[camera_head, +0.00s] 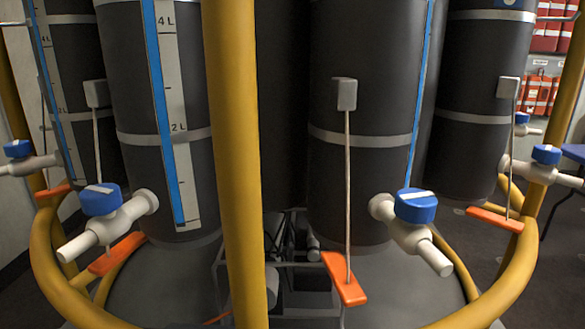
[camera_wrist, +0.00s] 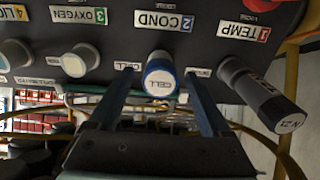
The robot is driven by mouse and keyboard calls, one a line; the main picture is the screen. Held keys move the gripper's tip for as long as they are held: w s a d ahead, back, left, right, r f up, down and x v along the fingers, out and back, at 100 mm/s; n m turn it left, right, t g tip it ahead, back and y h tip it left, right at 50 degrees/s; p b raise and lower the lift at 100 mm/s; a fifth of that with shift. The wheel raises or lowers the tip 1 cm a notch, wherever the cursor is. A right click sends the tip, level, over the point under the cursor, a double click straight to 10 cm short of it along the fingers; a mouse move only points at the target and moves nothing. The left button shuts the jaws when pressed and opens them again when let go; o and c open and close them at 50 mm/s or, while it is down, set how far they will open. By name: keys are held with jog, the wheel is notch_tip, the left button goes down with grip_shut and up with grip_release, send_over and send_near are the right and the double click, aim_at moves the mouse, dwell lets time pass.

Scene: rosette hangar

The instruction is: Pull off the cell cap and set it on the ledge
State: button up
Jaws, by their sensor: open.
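The cell cap (camera_wrist: 158,86) is a round blue and white piece marked CELL, upside down in the wrist view. It sits on a dark panel (camera_wrist: 222,12), near the label "2 COND". My gripper (camera_wrist: 158,76) is open, with one blue finger on each side of the cap. Small gaps seem to show between fingers and cap; I cannot tell whether either touches. My gripper and the cap are not seen in the head view. I cannot make out the ledge in either view.
A dark cylinder (camera_wrist: 262,92) juts out right of the cap, close to one finger. Pale round fittings (camera_wrist: 80,60) lie to the left. The head view shows dark bottles (camera_head: 360,180), white valves with blue knobs (camera_head: 415,207) and a yellow frame post (camera_head: 235,150).

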dwell(0.9)
grip_shut()
jog(key=shift+s+r, duration=0.1)
jog(key=shift+s, duration=0.05)
dwell(0.4)
jog(key=shift+p+v, duration=1.9)
jog(key=shift+v, duration=0.95)
